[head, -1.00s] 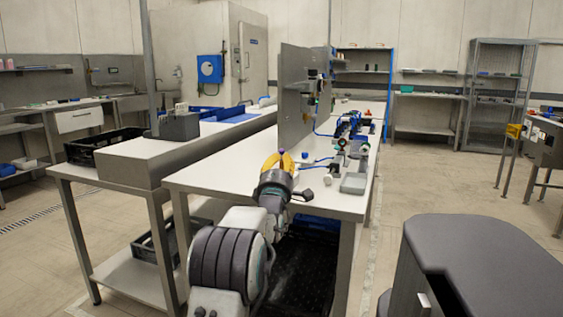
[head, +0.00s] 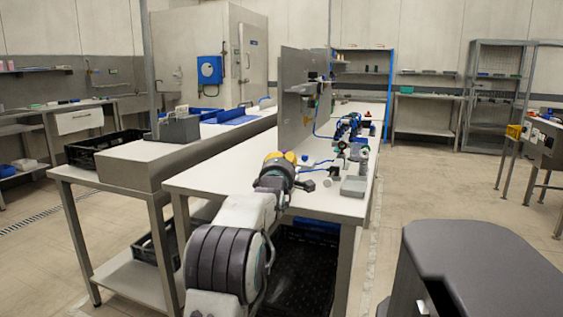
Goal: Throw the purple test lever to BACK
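My gripper (head: 281,157) is over the near end of the white worktop (head: 222,178). Only the tops of its yellow fingers show above my dark wrist, so I cannot tell whether it is open or shut. A small blue-purple knob (head: 305,158) stands just right of and beyond the fingers. It may be the purple test lever, but it is too small to tell its shape or which way it leans. Whether the gripper touches anything is hidden by my wrist.
A grey upright panel (head: 297,110) stands on the worktop beyond my gripper. Several small devices and blue cables crowd the right edge, with a grey box (head: 354,186) nearest. The near left worktop is clear. A black crate (head: 103,147) is on the left bench.

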